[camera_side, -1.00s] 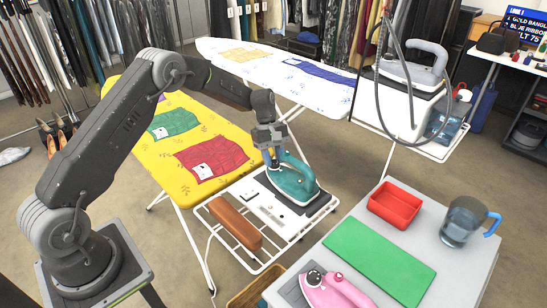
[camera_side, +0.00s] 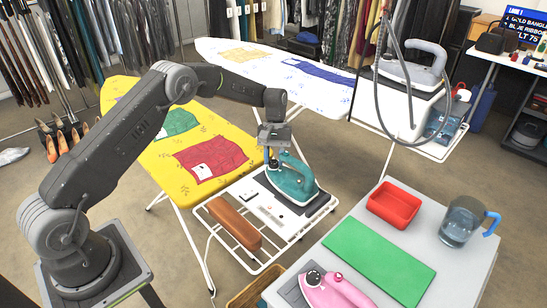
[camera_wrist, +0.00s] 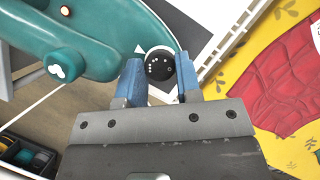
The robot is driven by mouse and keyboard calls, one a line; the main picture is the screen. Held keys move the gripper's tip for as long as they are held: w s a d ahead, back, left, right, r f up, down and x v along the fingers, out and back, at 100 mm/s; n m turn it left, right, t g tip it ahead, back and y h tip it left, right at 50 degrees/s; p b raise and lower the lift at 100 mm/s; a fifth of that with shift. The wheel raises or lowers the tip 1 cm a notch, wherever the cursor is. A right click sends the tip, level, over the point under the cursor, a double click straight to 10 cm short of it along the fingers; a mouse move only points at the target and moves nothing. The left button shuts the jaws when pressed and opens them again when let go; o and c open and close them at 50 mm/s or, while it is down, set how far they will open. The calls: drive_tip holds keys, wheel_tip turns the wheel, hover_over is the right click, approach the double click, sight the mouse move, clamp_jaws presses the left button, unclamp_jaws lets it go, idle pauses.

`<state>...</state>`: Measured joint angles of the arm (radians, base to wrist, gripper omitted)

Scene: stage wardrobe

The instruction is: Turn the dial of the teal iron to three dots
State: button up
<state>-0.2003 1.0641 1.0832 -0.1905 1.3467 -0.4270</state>
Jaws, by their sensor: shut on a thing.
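The teal iron (camera_side: 293,180) stands on a dark pad on the white wire rack of the yellow ironing board. In the wrist view its teal body (camera_wrist: 100,45) fills the upper left. Its round black dial (camera_wrist: 160,62) carries small white dots and a small ring mark. A white triangle (camera_wrist: 140,49) on the body sits at the dial's upper left; I cannot tell surely which dots face it. My gripper (camera_wrist: 158,76) has its blue fingertips on either side of the dial, shut on it. In the side view my gripper (camera_side: 271,154) is at the iron's left end.
A brown block (camera_side: 234,222) and a white panel (camera_side: 268,205) lie beside the iron on the rack. The yellow board (camera_side: 160,175) bears folded garments. A grey table with a pink iron (camera_side: 335,291), green mat (camera_side: 378,261), red tray (camera_side: 395,204) and jug (camera_side: 462,221) stands at right front.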

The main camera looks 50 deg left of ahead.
drive_tip(key=shift+m, duration=0.5)
drive_tip(key=o, duration=0.9)
drive_tip(key=shift+o, duration=0.2)
drive_tip(key=v, duration=1.3)
drive_tip(key=shift+w+r, duration=0.25)
drive_tip(key=shift+d, duration=0.1)
